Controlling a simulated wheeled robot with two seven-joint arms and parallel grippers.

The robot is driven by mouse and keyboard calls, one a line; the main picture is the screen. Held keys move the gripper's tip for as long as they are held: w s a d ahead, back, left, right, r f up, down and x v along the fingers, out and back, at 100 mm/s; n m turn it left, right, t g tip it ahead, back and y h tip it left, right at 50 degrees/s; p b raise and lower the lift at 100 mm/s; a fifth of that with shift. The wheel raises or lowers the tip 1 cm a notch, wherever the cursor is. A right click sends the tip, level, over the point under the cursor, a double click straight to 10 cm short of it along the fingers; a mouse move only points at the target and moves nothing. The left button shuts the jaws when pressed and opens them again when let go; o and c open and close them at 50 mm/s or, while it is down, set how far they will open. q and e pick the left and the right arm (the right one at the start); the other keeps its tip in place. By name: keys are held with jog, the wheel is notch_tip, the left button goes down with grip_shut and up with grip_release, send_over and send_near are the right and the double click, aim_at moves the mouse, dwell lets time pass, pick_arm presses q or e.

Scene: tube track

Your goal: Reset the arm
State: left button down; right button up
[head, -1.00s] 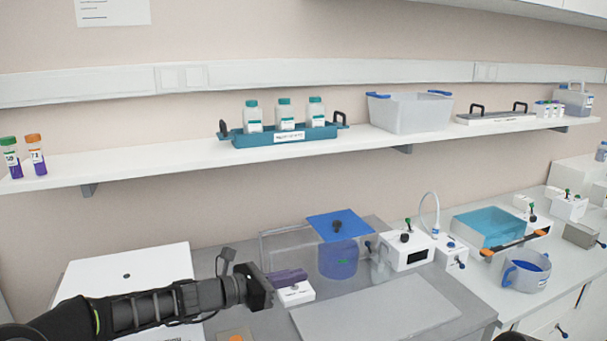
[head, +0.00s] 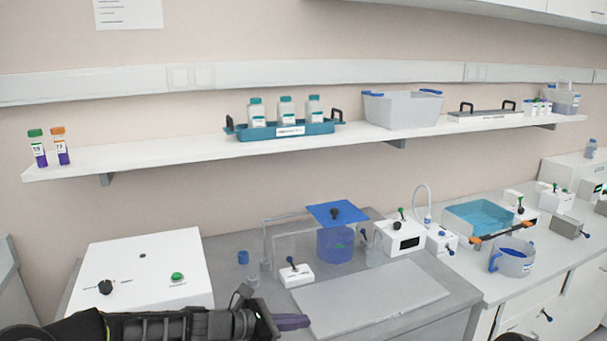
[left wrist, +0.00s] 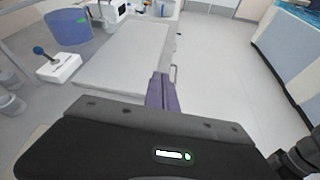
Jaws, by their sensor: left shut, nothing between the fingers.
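My left arm comes in from the lower left in the head view. My left gripper (head: 292,322) has purple fingers, pressed together and empty, in front of the bench's front edge. In the left wrist view the purple fingers (left wrist: 160,92) also show shut, with the floor and the bench edge beyond them. They touch nothing that I can see. My right gripper is not in view.
A white box with a green button (head: 145,270) stands on the bench at left. A small white switch box (head: 297,276), a blue container (head: 335,245) and a flat grey plate (head: 370,299) lie beyond the gripper. A shelf (head: 190,153) runs above.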

pick_arm(q)
jog(key=s+a+f+m+g+y, duration=0.25)
jog(key=s+f+m, duration=0.25)
jog(key=s+f, duration=0.65)
jog(key=s+a+f+m+g+y, duration=0.1)
jog(key=s+f+m+g+y, duration=0.2)
jog(key=s+f, duration=0.8)
jog(key=s+a+f+m+y, duration=0.1)
jog(key=s+f+m, duration=0.4)
jog(key=s+m, duration=0.1)
jog(key=s+a+f+m+y, duration=0.1)
jog(key=s+f+m, duration=0.4)
jog(key=s, duration=0.3)
jog(key=shift+s+a+f+m, duration=0.25)
jog(key=shift+a+m, duration=0.1)
jog(key=shift+m, duration=0.35)
